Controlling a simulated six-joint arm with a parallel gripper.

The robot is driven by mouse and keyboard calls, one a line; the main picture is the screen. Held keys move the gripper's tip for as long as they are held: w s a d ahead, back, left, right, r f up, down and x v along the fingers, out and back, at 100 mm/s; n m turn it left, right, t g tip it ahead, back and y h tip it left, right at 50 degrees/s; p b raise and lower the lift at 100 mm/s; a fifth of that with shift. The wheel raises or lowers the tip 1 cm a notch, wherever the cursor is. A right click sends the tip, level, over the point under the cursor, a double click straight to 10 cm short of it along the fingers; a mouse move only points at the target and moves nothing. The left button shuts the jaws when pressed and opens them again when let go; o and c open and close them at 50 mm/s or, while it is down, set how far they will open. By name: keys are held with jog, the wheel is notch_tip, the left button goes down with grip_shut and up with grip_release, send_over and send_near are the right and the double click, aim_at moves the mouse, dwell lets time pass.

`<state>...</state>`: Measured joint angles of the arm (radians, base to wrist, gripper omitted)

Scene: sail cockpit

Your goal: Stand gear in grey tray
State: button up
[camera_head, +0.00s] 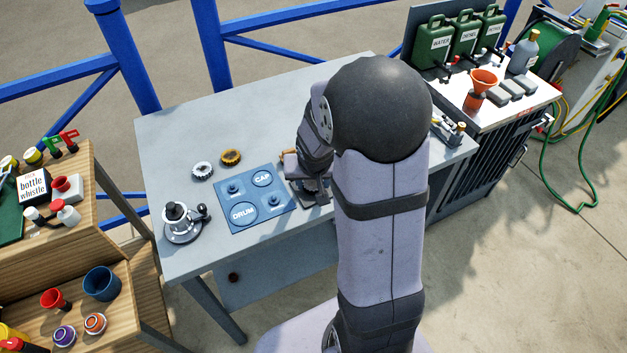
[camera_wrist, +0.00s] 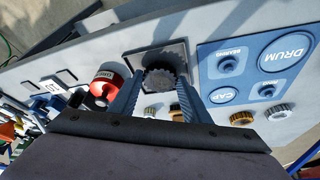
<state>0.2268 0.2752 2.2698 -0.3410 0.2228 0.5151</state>
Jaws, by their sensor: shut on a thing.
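My gripper (camera_wrist: 160,80) shows in the wrist view with its two blue-grey fingers on either side of a dark toothed gear (camera_wrist: 161,75). It is shut on this gear. The grey tray (camera_wrist: 182,48) is a dark square with a raised rim, and the gear shows in front of its middle. I cannot tell whether the gear touches the tray floor. In the head view my gripper (camera_head: 313,190) is low over the bench, right of the blue board. My arm hides the gear there.
A blue board (camera_head: 255,199) marked DRUM and CAP lies beside the tray. A pale gear (camera_head: 202,170) and a brass gear (camera_head: 231,157) lie behind it. A dark metal fixture (camera_head: 182,222) stands at the left. A red can (camera_wrist: 105,84) is near the left finger.

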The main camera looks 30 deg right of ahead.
jog(key=o, duration=0.9)
jog(key=p+v, duration=0.7)
jog(key=v, duration=0.4)
jog(key=shift+p, duration=0.3)
dwell(0.5)
